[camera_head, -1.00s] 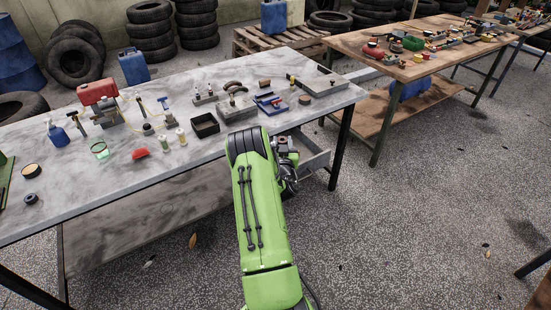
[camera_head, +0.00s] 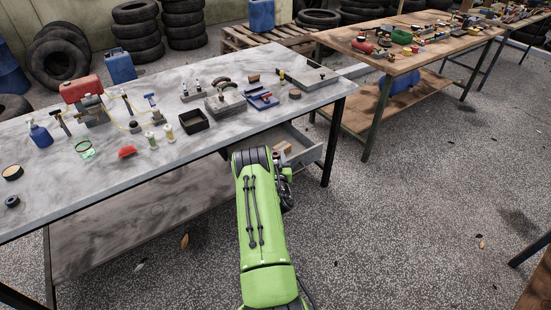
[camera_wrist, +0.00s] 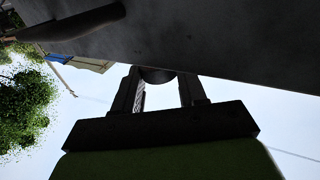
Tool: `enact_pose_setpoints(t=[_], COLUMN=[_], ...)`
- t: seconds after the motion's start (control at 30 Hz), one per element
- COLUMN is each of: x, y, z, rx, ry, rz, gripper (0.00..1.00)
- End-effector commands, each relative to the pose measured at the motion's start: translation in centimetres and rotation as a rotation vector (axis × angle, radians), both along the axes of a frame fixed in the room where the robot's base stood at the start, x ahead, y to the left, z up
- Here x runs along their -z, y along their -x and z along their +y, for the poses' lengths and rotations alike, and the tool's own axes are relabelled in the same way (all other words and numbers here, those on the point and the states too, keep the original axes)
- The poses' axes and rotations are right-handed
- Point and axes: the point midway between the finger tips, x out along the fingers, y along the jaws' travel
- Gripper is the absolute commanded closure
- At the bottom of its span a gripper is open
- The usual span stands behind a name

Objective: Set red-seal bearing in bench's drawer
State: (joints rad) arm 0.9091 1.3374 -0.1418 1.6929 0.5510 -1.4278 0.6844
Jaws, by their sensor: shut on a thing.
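The bench (camera_head: 215,148) has a grey top, and its drawer (camera_head: 306,154) stands open below the right end. A light wooden piece shows inside the drawer. My gripper (camera_wrist: 158,82) is shut on a dark rounded thing, taken as the red-seal bearing (camera_wrist: 157,75); it is in shadow and no red shows. In the wrist view a large dark surface slants close above the fingers. In the head view my green arm reaches toward the drawer and hides the gripper and the bearing.
The bench top holds a black tray (camera_head: 194,121), a red can (camera_head: 81,88), a blue spray bottle (camera_head: 40,134) and other tools. A bench leg (camera_head: 332,143) stands right of the drawer. A wooden table (camera_head: 412,60) stands behind to the right. The floor on the right is mostly clear.

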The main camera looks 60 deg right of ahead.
Motion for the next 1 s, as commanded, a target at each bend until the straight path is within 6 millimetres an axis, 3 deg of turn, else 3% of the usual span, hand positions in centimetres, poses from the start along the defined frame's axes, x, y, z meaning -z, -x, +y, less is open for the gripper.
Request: enact_pose_setpoints(t=[0.47, 0.5, 0.67, 1.0], x=[1.12, 1.10, 1.07, 0.56], y=[-0.01, 0.00, -0.01, -0.01], z=[0.02, 0.02, 0.02, 0.03], rx=[0.000, 0.000, 0.000, 0.000], ry=[-0.001, -0.001, -0.001, -0.001], rz=[-0.001, 0.000, 0.000, 0.001], gripper=[0.96, 0.57, 0.33, 0.33])
